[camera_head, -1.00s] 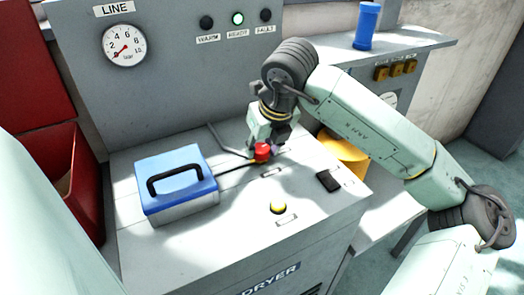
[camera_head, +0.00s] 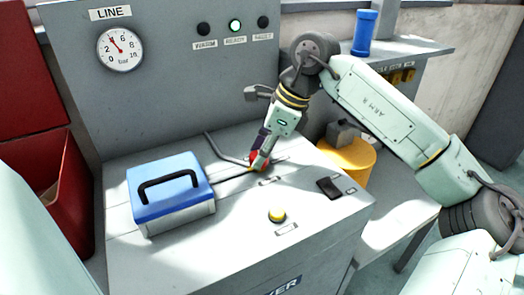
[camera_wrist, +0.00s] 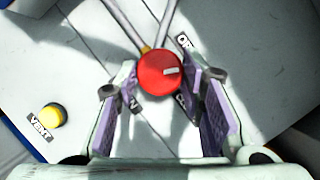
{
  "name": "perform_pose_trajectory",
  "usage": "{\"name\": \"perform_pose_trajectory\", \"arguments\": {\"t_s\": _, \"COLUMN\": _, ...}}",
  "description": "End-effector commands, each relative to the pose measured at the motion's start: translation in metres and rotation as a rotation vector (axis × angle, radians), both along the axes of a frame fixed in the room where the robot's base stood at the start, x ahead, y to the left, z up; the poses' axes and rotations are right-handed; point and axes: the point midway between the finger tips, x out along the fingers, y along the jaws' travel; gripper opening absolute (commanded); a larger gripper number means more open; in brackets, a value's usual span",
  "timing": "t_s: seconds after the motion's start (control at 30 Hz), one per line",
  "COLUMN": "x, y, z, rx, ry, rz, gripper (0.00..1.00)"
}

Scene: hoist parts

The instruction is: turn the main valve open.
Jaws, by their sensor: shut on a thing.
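The main valve is a red round knob (camera_wrist: 160,73) on the dryer's top, with pipes running up from it in the wrist view. Its white mark points right. A partly hidden label beginning "OP" (camera_wrist: 184,41) is beyond it. My gripper (camera_wrist: 163,84) has its purple-padded fingers on either side of the knob and is shut on it. In the head view my gripper (camera_head: 261,160) comes down from above and hides part of the red knob (camera_head: 253,157).
The line gauge (camera_head: 120,49) reads near 4. The green READY lamp (camera_head: 235,25) is lit. A blue-lidded box (camera_head: 172,190) stands left of the valve. A yellow VENT button (camera_head: 276,215) and a black item (camera_head: 328,188) are at the front and right.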

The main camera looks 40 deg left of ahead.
Motion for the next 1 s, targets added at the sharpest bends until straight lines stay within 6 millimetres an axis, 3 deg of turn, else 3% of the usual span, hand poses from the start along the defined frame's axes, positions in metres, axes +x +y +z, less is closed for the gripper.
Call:
{"name": "perform_pose_trajectory", "arguments": {"t_s": 0.5, "x": 0.0020, "y": 0.0024, "z": 0.0009, "rx": 0.000, "ry": -0.002, "rz": 0.373, "gripper": 0.08}}
{"name": "perform_pose_trajectory", "arguments": {"t_s": 1.0, "x": 0.0023, "y": 0.0026, "z": -0.0003, "rx": 0.000, "ry": -0.001, "rz": 0.463, "gripper": 0.08}}
